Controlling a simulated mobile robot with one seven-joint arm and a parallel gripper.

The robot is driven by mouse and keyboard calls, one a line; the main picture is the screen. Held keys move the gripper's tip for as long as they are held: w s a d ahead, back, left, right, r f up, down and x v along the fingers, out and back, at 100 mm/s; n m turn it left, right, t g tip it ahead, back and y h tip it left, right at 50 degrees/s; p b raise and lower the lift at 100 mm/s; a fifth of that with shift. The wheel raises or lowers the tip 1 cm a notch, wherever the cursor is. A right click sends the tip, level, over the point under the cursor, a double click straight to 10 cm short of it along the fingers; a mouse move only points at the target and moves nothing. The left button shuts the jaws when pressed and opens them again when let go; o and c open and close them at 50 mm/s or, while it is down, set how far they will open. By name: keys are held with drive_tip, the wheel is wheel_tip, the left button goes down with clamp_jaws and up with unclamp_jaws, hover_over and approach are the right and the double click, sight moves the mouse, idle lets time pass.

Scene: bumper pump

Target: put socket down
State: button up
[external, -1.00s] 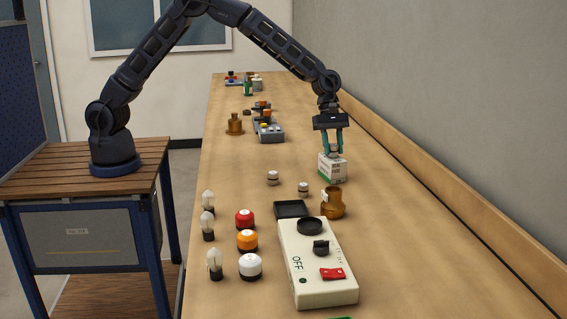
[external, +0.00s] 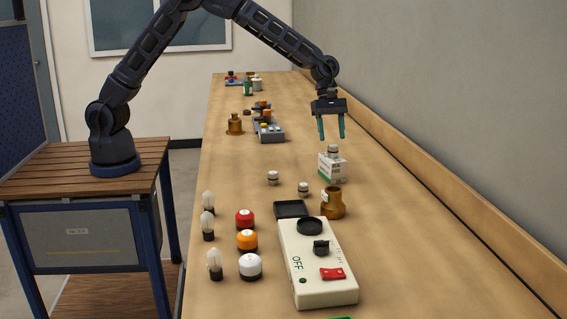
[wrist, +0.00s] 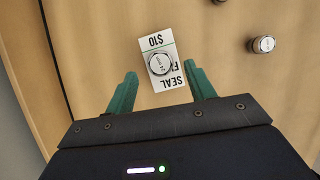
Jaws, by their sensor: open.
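A small silver, round-topped piece, which looks like the socket (external: 333,150), stands upright on top of a white-and-green box (external: 332,169). In the wrist view the socket (wrist: 160,63) sits near the middle of the box's top face, and the box (wrist: 173,84) shows the words "SEAL" and "$10". My gripper (external: 331,134) is open and empty just above the socket, its teal fingers apart and clear of it. In the wrist view the socket lies ahead of the gap between the fingertips (wrist: 165,80).
Two similar silver pieces (external: 272,178) (external: 303,189) stand on the bench left of the box. A brass fitting (external: 333,204), a black tray (external: 291,209) and a cream switch panel (external: 311,259) are nearer the camera. The bench right of the box is clear.

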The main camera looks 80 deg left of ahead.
drive_tip(key=s+a+r+m, duration=0.2)
drive_tip(key=s+a+r, duration=0.25)
drive_tip(key=r, duration=0.35)
drive_tip(key=s+a+r+m, duration=0.2)
drive_tip(key=s+a+r, duration=0.25)
drive_tip(key=r, duration=0.35)
drive_tip(key=s+a+r+m+t+y, duration=0.1)
drive_tip(key=s+a+r+m, duration=0.25)
drive_tip(key=s, duration=0.45)
drive_tip(key=s+a+r+m+t, duration=0.15)
drive_tip(key=s+r, duration=0.25)
drive_tip(key=s, duration=0.4)
drive_tip(key=s+a+f+m+y, duration=0.1)
drive_tip(key=s+a+m, duration=0.2)
drive_tip(key=s, duration=0.6)
drive_tip(key=s+a+f+m+t+y, duration=0.1)
drive_tip(key=s+a+m, duration=0.2)
drive_tip(key=s, duration=0.7)
drive_tip(key=s+a+f+m+y, duration=0.1)
drive_tip(key=s+a+m, duration=0.2)
drive_tip(key=s, duration=0.7)
drive_tip(key=shift+m, duration=0.7)
drive_tip(key=shift+d+t, duration=0.1)
drive_tip(key=shift+t, duration=0.15)
